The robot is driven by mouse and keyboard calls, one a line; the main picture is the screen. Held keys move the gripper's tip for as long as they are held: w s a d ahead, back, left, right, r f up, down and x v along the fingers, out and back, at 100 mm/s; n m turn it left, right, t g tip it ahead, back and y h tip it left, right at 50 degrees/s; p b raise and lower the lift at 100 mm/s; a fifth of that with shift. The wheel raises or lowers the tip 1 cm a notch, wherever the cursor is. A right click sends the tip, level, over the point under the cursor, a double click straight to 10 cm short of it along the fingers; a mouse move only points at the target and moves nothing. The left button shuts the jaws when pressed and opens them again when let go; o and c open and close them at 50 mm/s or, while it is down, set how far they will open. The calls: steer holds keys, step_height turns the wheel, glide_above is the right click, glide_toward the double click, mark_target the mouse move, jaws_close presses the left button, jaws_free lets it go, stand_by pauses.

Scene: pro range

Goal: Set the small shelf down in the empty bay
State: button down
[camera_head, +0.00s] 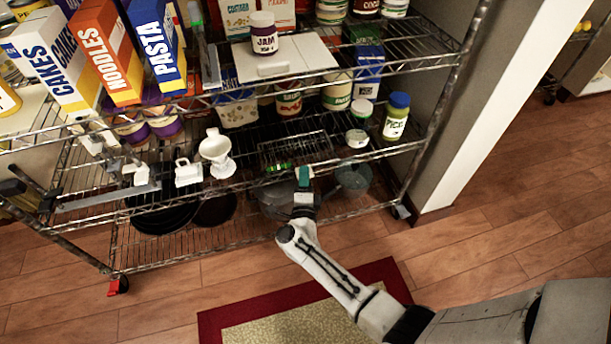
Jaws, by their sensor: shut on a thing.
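The small shelf (294,147) looks like a dark wire rack on the middle tier of the big wire shelving unit, right of the white cup and dripper. My gripper (303,174) is at the front edge of that tier and shut at the small shelf's near side. My arm reaches up to it from the lower right. The fingertips are small here, and the exact grip is hard to see. I cannot tell whether the small shelf's feet touch the tier.
A white cup on a dripper (216,152) stands to the left. Jars and boxes fill the back. Pans (165,212) sit below. The jam jar (264,35) is above.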

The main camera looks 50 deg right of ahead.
steer(key=shift+f, duration=0.1)
stand_by(0.7)
steer(key=c, duration=1)
jaws_free()
steer(key=shift+s+a, duration=0.1)
steer(key=shift+s+a+p, duration=0.4)
steer(key=shift+s+a, duration=0.15)
steer(key=shift+s, duration=0.25)
steer(key=shift+s+a+p, duration=0.4)
steer(key=shift+s+a, duration=0.1)
steer(key=shift+s, duration=0.25)
steer(key=shift+s+a+p, duration=0.4)
steer(key=shift+s+a, duration=0.15)
steer(key=shift+s, duration=0.25)
step_height(320, 180, up, 6)
steer(key=p, duration=0.5)
steer(key=shift+p, duration=0.35)
